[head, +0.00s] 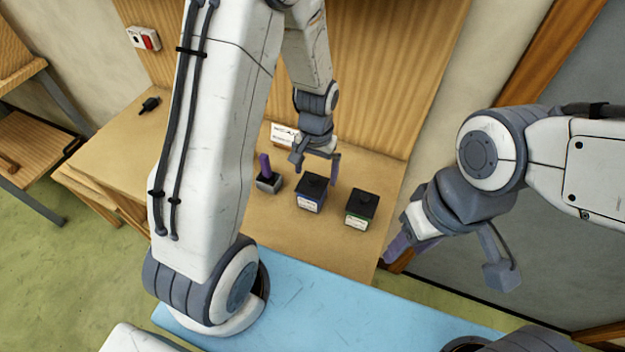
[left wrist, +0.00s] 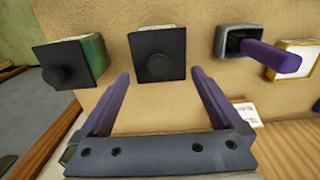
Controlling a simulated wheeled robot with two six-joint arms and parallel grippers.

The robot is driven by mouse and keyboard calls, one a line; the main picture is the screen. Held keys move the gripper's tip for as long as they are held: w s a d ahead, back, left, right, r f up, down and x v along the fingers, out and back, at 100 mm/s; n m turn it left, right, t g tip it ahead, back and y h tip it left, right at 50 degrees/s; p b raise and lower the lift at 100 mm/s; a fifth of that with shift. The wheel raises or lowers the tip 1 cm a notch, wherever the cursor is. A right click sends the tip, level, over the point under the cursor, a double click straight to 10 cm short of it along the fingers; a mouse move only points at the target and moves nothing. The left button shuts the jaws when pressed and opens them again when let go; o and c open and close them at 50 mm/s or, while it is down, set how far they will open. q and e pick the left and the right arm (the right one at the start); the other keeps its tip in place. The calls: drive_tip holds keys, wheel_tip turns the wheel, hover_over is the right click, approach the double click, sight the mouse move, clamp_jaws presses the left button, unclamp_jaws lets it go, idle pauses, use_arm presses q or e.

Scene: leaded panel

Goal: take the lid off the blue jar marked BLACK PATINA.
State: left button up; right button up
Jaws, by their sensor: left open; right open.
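The blue jar (head: 309,204) stands upright on the wooden bench with its dark square lid (head: 313,186) on. Its label is too small to read. My left gripper (head: 317,164) is open just above and behind it in the head view. In the left wrist view the lid (left wrist: 158,54) with its round knob lies ahead of the open purple fingers of my left gripper (left wrist: 160,76), roughly centred between them, and no contact shows. My right gripper (head: 446,264) is open and empty, off to the right beyond the bench.
A green jar (head: 356,221) with a similar dark lid stands close to the right of the blue one; it also shows in the left wrist view (left wrist: 94,53). A grey holder with a purple-handled tool (head: 265,168) stands to the left. A white card (head: 284,133) is behind.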

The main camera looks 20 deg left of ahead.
use_arm(q)
drive_tip(key=shift+f, duration=0.3)
drive_tip(key=c, duration=1.1)
drive_tip(key=shift+r, duration=0.15)
